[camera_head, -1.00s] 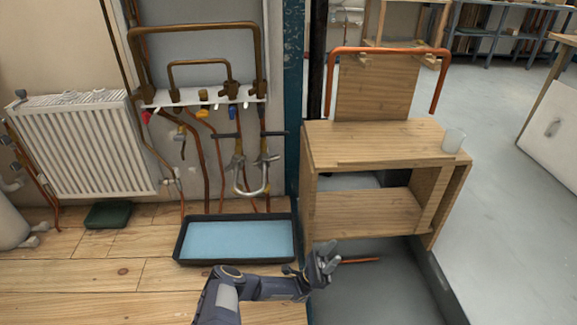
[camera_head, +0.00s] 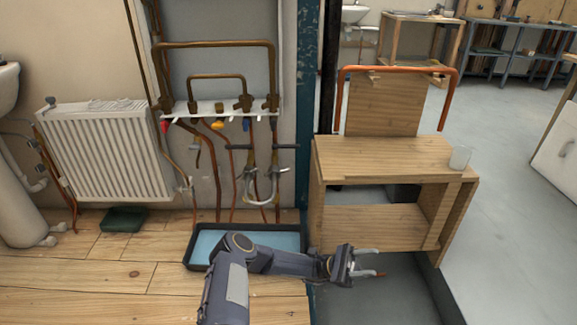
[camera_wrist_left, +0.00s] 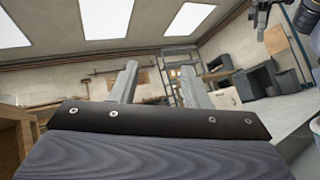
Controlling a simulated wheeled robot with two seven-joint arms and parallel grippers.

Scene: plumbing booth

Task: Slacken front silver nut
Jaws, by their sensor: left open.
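A silver U-shaped pipe (camera_head: 262,200) hangs below the pipe rail on the back wall. My right gripper is not seen.
A black tray with a blue bottom (camera_head: 284,240) lies on the floor under the pipes, partly hidden by my left arm. A white radiator (camera_head: 105,150) stands left.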

